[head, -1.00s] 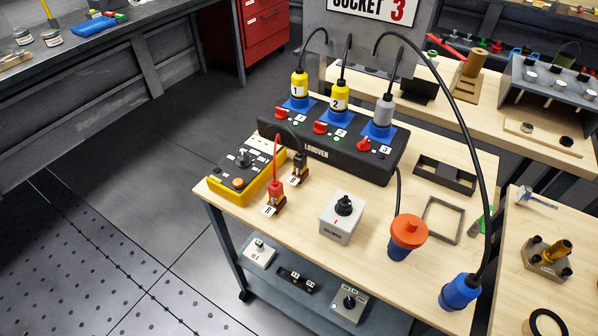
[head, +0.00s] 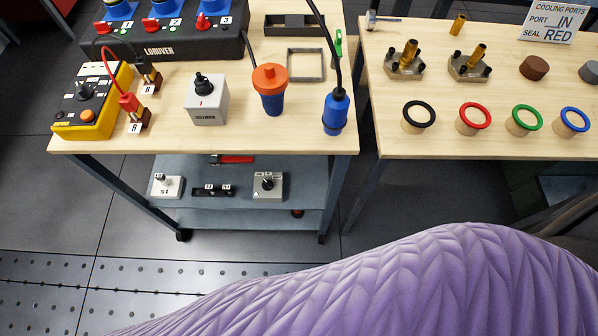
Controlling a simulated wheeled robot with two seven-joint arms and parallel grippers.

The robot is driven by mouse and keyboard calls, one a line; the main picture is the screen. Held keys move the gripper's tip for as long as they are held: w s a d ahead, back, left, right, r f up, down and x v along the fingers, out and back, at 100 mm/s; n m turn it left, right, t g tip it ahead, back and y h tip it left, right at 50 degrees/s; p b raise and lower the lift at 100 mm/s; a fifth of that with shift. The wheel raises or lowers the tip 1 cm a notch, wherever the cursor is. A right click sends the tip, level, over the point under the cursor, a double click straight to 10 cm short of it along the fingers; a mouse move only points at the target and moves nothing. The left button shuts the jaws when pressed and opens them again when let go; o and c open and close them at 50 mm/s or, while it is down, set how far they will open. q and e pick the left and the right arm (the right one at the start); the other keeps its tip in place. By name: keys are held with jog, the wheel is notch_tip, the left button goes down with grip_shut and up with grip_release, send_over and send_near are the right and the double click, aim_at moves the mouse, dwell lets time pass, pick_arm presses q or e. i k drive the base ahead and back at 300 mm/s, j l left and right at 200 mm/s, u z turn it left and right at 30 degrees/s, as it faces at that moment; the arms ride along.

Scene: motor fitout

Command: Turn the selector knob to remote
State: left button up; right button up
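A light grey box (head: 206,108) with a black selector knob (head: 202,82) on top stands on the wooden bench, left of an orange and blue plug. A short red mark shows on the box's top face in front of the knob. Its position labels are too small to read. A yellow and black unit (head: 92,103) at the bench's left end also carries a black knob (head: 85,91) and an orange button. A smaller grey box with a black knob (head: 267,184) sits on the shelf below. I cannot tell which knob has a remote position. Neither gripper shows.
An orange and blue plug (head: 271,90) and a blue cable connector (head: 336,112) stand right of the grey box. Red and black leads (head: 128,102) stand to its left. A second bench (head: 480,145) with coloured rings is on the right. The lower view is largely blocked.

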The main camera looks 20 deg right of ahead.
aim_at(267, 185)
jog(key=j+z, duration=0.2)
jog(key=i+j+z, duration=0.5)
jog(key=j, duration=0.35)
jog(key=i+l, duration=0.05)
jog(key=i, duration=0.05)
